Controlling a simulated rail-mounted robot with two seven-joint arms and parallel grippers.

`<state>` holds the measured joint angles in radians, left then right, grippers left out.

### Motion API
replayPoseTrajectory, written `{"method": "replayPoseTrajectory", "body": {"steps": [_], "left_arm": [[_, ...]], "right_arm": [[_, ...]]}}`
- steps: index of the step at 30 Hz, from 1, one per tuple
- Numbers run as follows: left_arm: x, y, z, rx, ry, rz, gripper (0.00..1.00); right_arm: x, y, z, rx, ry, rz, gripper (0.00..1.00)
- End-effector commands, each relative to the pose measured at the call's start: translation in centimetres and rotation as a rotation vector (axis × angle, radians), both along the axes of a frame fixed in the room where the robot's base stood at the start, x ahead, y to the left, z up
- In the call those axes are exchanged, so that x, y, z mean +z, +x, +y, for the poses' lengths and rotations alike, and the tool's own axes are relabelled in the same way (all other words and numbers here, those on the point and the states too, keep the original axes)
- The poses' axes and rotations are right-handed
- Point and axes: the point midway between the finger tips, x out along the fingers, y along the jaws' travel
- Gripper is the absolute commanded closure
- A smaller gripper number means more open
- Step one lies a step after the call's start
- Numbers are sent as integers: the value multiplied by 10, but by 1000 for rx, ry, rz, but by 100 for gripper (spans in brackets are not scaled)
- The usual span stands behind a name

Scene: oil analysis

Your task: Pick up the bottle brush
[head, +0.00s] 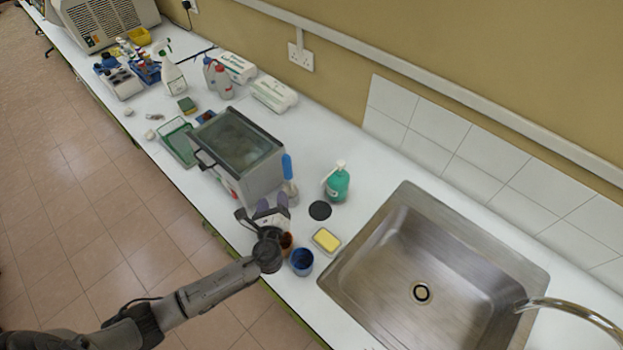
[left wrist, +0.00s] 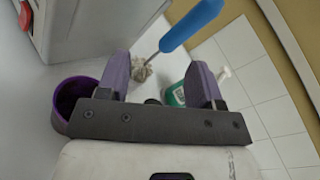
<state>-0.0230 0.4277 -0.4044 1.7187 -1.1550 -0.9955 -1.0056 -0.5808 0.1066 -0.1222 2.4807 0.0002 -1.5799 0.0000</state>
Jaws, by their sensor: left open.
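The bottle brush has a blue handle (head: 287,167) and stands upright beside the glass-lidded box, its pale lower end partly hidden by my gripper. In the left wrist view its blue handle (left wrist: 190,25) runs down a thin shaft to pale bristles (left wrist: 140,70). My left gripper (head: 272,203) is open, its purple fingers just in front of the brush in the head view. In the left wrist view the brush shows beyond and between the fingers (left wrist: 160,62), with nothing held. My right gripper is in neither view.
The box (head: 262,178) is close on the left. A green pump bottle (head: 337,184), a black disc (head: 320,210) and a yellow sponge in a dish (head: 326,240) are to the right.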

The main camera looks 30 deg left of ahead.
Motion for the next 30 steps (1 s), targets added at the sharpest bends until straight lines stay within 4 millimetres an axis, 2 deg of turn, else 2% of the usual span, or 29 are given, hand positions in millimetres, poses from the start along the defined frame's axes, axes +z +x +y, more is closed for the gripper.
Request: {"method": "replayPoseTrajectory", "body": {"steps": [4,10,14,24,30], "left_arm": [[8,7,-11,-89,257,86,40],[9,10,-18,-138,446,183,40],[9,15,-15,-138,497,211,40],[10,65,8,-136,504,216,40],[9,84,17,-137,503,216,40]], "right_arm": [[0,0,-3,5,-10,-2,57],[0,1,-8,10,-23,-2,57],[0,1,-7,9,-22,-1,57],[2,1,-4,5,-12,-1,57],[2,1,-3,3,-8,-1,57]]}}
